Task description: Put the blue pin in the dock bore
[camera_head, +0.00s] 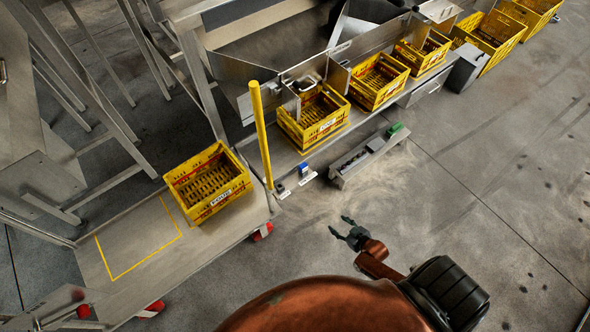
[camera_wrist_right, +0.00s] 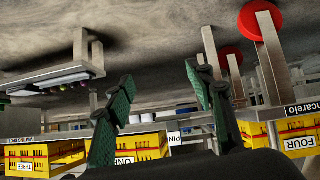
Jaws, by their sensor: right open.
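A small blue piece (camera_head: 304,168), which looks like the blue pin, stands on the low metal ledge beside the yellow post, with a white label in front of it. A small dark block (camera_head: 282,189) with its own label sits to its left; I cannot tell if it has the dock bore. My right gripper (camera_head: 339,224) is open and empty, apart from the blue piece, to its lower right over the floor. Its two green-padded fingers (camera_wrist_right: 160,75) stand apart in the right wrist view, and a "PIN" label (camera_wrist_right: 183,137) shows between them. My left gripper is not in view.
A yellow post (camera_head: 261,135) rises left of the blue piece. A yellow crate (camera_head: 208,182) stands on the left platform, and another crate (camera_head: 313,117) sits behind the ledge. A low metal rail (camera_head: 366,154) with a green end lies to the right. The floor (camera_head: 470,200) at right is clear.

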